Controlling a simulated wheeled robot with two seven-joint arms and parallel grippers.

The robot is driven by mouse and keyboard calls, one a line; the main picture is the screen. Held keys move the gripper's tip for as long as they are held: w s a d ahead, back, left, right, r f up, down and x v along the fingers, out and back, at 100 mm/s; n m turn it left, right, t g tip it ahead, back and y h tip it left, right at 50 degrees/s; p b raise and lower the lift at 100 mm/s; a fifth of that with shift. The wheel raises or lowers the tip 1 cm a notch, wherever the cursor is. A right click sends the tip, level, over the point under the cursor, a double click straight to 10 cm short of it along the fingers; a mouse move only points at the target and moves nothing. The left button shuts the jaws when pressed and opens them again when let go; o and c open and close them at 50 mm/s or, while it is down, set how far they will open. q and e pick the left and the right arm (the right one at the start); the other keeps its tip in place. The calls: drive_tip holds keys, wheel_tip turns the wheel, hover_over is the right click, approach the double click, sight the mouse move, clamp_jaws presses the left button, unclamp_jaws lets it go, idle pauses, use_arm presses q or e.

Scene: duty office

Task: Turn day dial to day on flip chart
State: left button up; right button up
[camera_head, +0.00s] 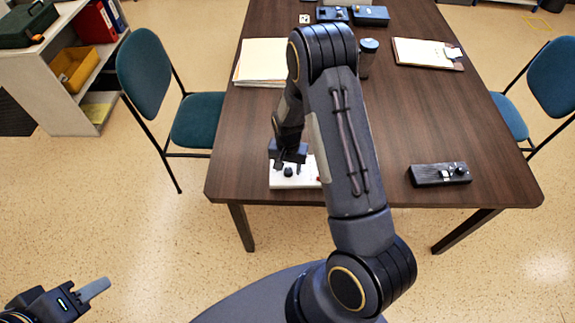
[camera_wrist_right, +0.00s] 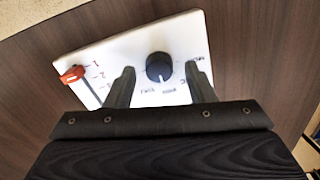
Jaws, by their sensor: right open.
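A white panel (camera_head: 283,182) lies on the table's near edge, partly hidden by my right arm. In the right wrist view the white panel (camera_wrist_right: 107,53) carries a round black dial (camera_wrist_right: 159,67) with a pale pointer mark and small handwritten labels, mostly too small to read. A red slider (camera_wrist_right: 72,75) sits at its left beside a slot. My right gripper (camera_wrist_right: 159,75) is open, one finger on each side of the dial; I cannot tell whether they touch it. In the head view my right gripper (camera_head: 287,160) is above the panel. My left gripper (camera_head: 92,291) is low at left, away from the table.
A black box with knobs (camera_head: 440,174) lies right of the panel. Papers (camera_head: 262,62), a dark cup (camera_head: 369,46) and a clipboard (camera_head: 427,53) are farther back on the table (camera_head: 400,120). Teal chairs (camera_head: 158,75) flank it. A shelf (camera_head: 42,75) stands at left.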

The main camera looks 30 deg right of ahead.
drive_tip(key=shift+f, duration=0.35)
drive_tip(key=shift+s, duration=0.1)
drive_tip(key=c, duration=1)
drive_tip(key=shift+o, duration=0.2)
